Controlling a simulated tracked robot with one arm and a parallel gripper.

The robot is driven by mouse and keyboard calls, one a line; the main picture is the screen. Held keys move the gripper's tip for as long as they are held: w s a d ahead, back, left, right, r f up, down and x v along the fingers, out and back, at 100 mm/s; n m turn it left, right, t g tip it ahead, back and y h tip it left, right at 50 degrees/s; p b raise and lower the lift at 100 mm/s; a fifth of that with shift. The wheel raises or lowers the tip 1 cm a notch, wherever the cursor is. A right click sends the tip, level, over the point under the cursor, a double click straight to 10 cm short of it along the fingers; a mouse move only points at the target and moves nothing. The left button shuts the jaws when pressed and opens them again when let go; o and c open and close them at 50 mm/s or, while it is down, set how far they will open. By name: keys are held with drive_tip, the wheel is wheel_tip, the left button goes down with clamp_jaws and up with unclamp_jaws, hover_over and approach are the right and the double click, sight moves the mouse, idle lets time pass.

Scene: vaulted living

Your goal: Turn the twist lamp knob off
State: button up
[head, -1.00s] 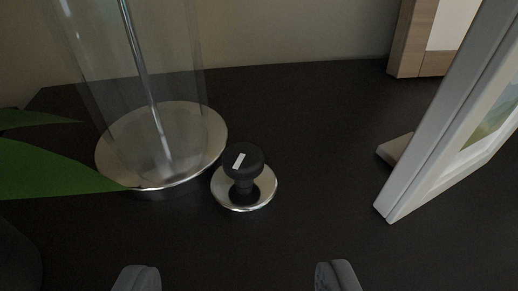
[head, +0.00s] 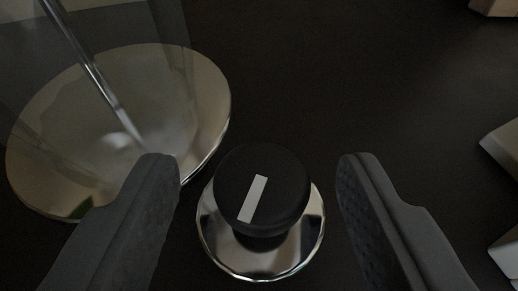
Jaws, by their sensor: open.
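The twist lamp knob (head: 285,190) is a black round knob with a white bar mark on its top, the bar tilted slightly to the right. It stands on a shiny round metal base (head: 262,262) in the lower middle of the head view. My gripper (head: 258,170) is open, with one dark padded finger on each side of the knob. Gaps show between the knob and both fingers, the left one somewhat nearer. The lamp (head: 205,105), with a round metal foot, a clear glass cylinder and a thin metal rod, stands at the upper left, close behind my left finger.
The dark tabletop (head: 350,80) is clear behind and to the right of the knob. Pale parts of a frame (head: 503,146) show at the right edge. A light block-like corner (head: 495,6) is at the top right.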

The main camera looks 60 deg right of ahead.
drive_tip(key=shift+w+d+f, duration=0.1)
drive_tip(key=shift+d, duration=0.2)
